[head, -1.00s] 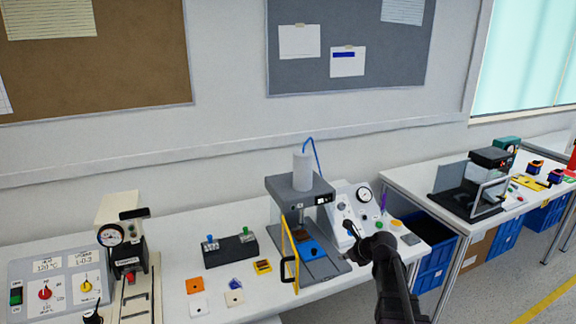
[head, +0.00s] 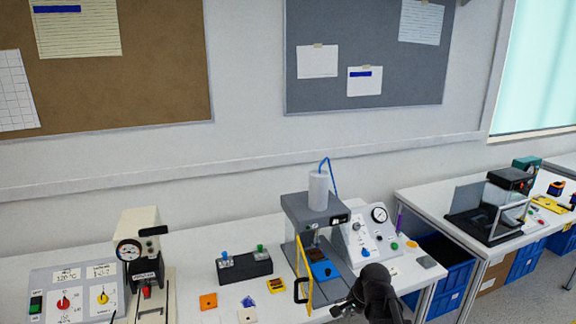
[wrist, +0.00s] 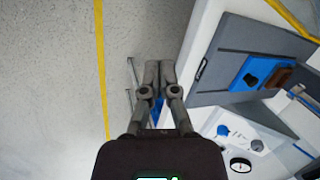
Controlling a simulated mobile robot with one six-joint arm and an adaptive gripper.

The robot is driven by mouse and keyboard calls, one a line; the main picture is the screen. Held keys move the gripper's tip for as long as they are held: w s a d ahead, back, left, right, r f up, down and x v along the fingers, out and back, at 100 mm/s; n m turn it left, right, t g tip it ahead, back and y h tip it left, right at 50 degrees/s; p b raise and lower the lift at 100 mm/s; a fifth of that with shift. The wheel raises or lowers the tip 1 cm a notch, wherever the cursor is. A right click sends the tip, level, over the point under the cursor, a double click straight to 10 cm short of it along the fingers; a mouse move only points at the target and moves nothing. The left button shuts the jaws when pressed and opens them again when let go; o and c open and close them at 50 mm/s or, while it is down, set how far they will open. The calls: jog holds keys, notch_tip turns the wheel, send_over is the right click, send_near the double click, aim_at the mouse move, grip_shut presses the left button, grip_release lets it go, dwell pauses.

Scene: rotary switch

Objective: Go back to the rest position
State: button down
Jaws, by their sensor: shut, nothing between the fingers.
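My gripper (head: 342,306) is low in the head view, in front of the bench and clear of the sloped panel (head: 366,236). It is shut and empty. In the wrist view its two fingers (wrist: 159,68) lie side by side over grey floor. The sloped panel, with a round gauge (head: 379,213) and several small knobs, stands behind the gripper; it also shows at the lower right of the wrist view (wrist: 250,138).
A grey press (head: 316,207) with a yellow-edged guard stands left of the sloped panel. A control box with red and yellow knobs (head: 75,292) and a gauge press (head: 143,245) are at the left. A second bench (head: 430,203) and blue crates (head: 450,285) are at the right.

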jog(key=s+n+g+h+p, duration=0.1)
jog(key=s+n+g+h, duration=0.1)
jog(key=s+n, duration=0.6)
jog(key=shift+a+r+n+g+h, duration=0.25)
jog(key=shift+r+n+g+h, duration=0.05)
jog(key=shift+n, duration=1.2)
dwell(0.7)
